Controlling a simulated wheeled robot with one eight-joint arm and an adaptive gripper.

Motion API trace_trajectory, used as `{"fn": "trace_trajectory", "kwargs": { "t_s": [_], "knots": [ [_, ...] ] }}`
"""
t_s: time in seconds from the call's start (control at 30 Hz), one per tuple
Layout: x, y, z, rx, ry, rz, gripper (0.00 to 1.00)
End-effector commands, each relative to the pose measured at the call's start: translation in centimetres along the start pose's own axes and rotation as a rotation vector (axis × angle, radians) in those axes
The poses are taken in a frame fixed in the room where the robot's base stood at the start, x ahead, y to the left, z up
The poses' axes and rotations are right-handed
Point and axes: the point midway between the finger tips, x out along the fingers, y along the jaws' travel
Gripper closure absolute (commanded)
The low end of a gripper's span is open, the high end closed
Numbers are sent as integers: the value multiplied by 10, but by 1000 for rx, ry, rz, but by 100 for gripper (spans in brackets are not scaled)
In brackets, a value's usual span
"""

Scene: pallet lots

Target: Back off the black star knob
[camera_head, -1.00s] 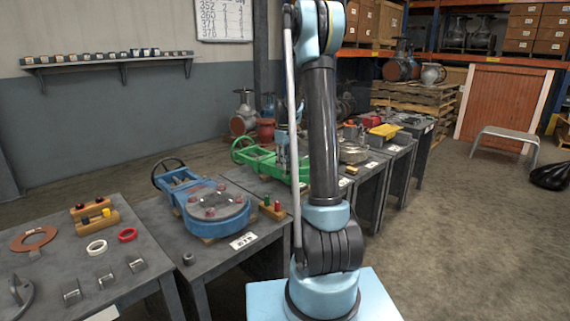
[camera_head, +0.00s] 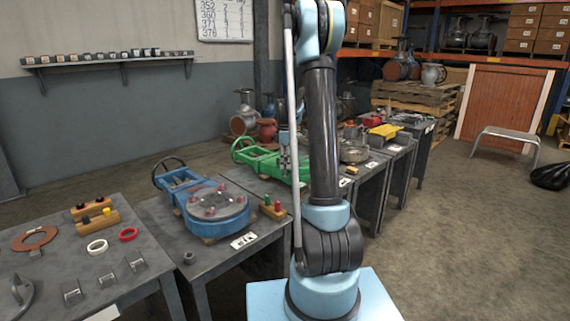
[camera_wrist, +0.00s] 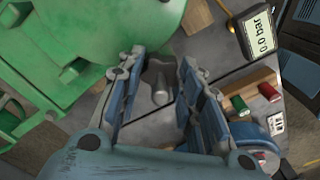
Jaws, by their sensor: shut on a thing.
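The star knob (camera_wrist: 158,80) shows in the wrist view as a dark grey lobed piece with a lighter round stem. It lies between the two blue fingers of my gripper (camera_wrist: 163,56), beside the green valve body. My gripper is shut on it; the exact contact is partly hidden by the fingers. In the head view my gripper (camera_head: 287,160) is low at the green valve fixture (camera_head: 262,157), partly behind my arm, and the knob cannot be made out there.
A gauge reading 0.0 bar (camera_wrist: 259,33) lies near the fingers. A wooden block (camera_wrist: 252,90) holds green and red pieces close by on the right. The blue valve fixture (camera_head: 183,207) stands on the nearer table. Open floor lies at the right.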

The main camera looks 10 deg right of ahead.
Motion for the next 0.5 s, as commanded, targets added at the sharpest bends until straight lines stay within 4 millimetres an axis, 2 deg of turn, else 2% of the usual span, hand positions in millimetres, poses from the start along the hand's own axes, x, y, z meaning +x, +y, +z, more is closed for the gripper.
{"fn": "trace_trajectory", "kwargs": {
  "t_s": [0.47, 0.5],
  "knots": [
    [0, 4, 3, -11, -5, 8, 90],
    [0, 4, 3, -11, -4, 8, 62]
  ]
}}
